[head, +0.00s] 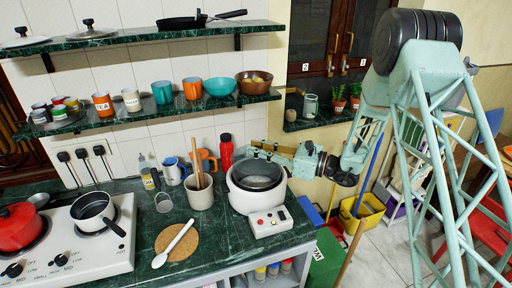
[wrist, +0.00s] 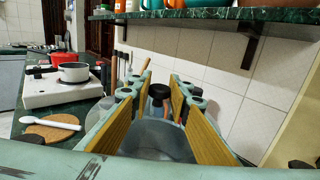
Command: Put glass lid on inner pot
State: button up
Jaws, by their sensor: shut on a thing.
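The white cooker (head: 243,199) stands at the counter's right end. Its dark inner pot (head: 258,183) sits in it, partly hidden by my gripper. My gripper (head: 254,152) reaches in from the right, low over the back of the pot. In the wrist view, a black knob (wrist: 159,91) is between the fingertips of my gripper (wrist: 160,88), and the jaws are shut on it. A pale, see-through round surface (wrist: 155,139) below looks like the glass lid. Whether the lid touches the pot's rim cannot be told.
A utensil crock (head: 200,197), red bottle (head: 226,152) and mugs stand close left of and behind the cooker. The shelf (head: 150,113) hangs above. Other lids (head: 91,33) lie on the top shelf. The stove (head: 82,244) is at left.

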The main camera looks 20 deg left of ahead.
aim_at(256, 158)
jog(key=shift+f+b, duration=1.1)
jog(key=shift+f, duration=1.35)
jog(key=shift+f+b, duration=0.55)
dwell(1.2)
dwell(0.4)
jog(key=o, duration=1.1)
jog(key=shift+o, duration=0.3)
jog(key=o, duration=0.5)
jog(key=shift+c, duration=0.2)
jog(key=shift+r, duration=0.15)
jog(key=shift+r+p, duration=1.3)
jog(key=shift+r, duration=2.05)
